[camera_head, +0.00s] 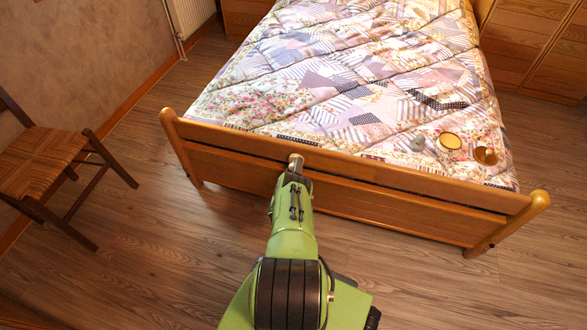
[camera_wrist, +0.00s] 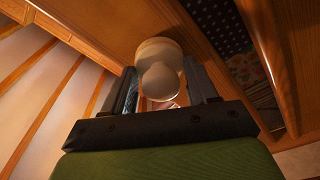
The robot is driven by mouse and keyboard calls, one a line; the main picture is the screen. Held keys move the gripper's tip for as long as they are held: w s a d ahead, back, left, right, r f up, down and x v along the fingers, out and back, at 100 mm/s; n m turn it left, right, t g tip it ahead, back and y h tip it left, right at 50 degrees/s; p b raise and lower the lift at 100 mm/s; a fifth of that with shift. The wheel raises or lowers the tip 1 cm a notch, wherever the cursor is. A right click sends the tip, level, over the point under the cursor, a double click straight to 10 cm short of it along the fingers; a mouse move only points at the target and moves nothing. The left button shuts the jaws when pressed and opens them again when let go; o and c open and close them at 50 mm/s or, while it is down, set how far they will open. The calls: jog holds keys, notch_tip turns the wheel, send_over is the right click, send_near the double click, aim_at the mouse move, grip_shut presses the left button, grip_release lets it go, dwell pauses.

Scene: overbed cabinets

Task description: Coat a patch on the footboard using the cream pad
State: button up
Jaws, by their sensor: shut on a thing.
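The cream pad (camera_wrist: 160,82) is a pale, rounded piece held between the two fingers of my gripper (camera_wrist: 162,92) in the wrist view. In the head view the pad (camera_head: 296,158) shows at the tip of my gripper (camera_head: 296,170), against the wooden footboard (camera_head: 400,182). The footboard also fills the upper part of the wrist view (camera_wrist: 85,22). The pad's far face is hidden, so I cannot tell for certain whether it touches the wood. No coated patch can be made out on the footboard.
A bed with a patchwork quilt (camera_head: 330,75) lies behind the footboard. On it are a round yellow-topped item (camera_head: 450,141), a brown round item (camera_head: 485,156) and a small grey item (camera_head: 418,143). A wooden chair (camera_head: 45,160) stands at left. Floor is clear on the right.

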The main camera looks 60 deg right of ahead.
jog(key=shift+d, duration=0.3)
